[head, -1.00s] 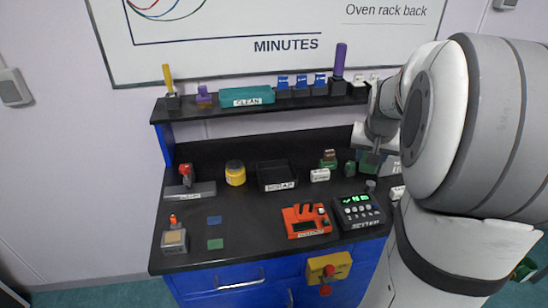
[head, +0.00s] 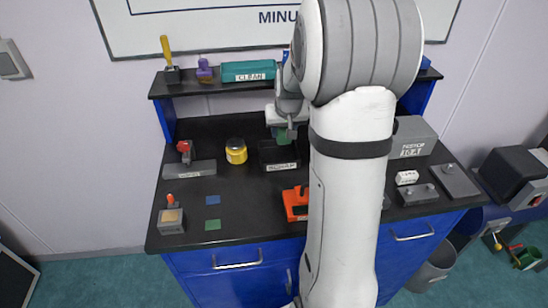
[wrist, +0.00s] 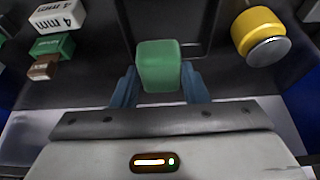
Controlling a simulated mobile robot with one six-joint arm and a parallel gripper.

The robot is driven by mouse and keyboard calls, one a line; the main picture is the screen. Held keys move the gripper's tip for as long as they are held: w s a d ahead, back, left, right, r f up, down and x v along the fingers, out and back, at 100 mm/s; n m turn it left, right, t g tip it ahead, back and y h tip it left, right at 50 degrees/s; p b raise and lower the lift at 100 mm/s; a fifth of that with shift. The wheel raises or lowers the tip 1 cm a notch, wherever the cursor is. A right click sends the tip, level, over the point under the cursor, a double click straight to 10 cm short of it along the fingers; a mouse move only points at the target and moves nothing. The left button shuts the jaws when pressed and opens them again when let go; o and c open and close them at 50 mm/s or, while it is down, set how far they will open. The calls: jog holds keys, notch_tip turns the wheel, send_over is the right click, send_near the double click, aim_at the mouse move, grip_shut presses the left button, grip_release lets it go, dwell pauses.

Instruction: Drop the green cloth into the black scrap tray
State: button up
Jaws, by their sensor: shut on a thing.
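The green cloth (wrist: 158,66) shows as a small green block in the wrist view, between the two blue fingers of my gripper (wrist: 160,84). My gripper is shut on it. In the head view my gripper (head: 283,130) and the cloth (head: 281,136) are at the back edge of the black scrap tray (head: 279,166), apparently above it. The tray's dark wall also shows in the wrist view (wrist: 200,22), behind and below the cloth. The gap between cloth and tray is hard to judge. My arm hides what is right of the tray in the head view.
A yellow jar (head: 236,152) stands just left of the tray. An orange device (head: 295,204) sits in front of it. A shelf with a teal box (head: 248,71) runs behind. A white block (wrist: 58,16) and green block (wrist: 52,47) stand on the tray's other side.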

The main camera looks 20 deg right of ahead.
aim_at(285, 141)
jog(key=shift+d+f+b, duration=0.2)
jog(key=shift+f+b, duration=0.9)
jog(key=shift+f, duration=1.1)
jog(key=o, duration=1.1)
jog(key=shift+r, duration=0.15)
jog(key=b+v, duration=0.1)
jog(key=v, duration=0.6)
jog(key=shift+s+a+r, duration=0.1)
jog(key=shift+s+r, duration=0.15)
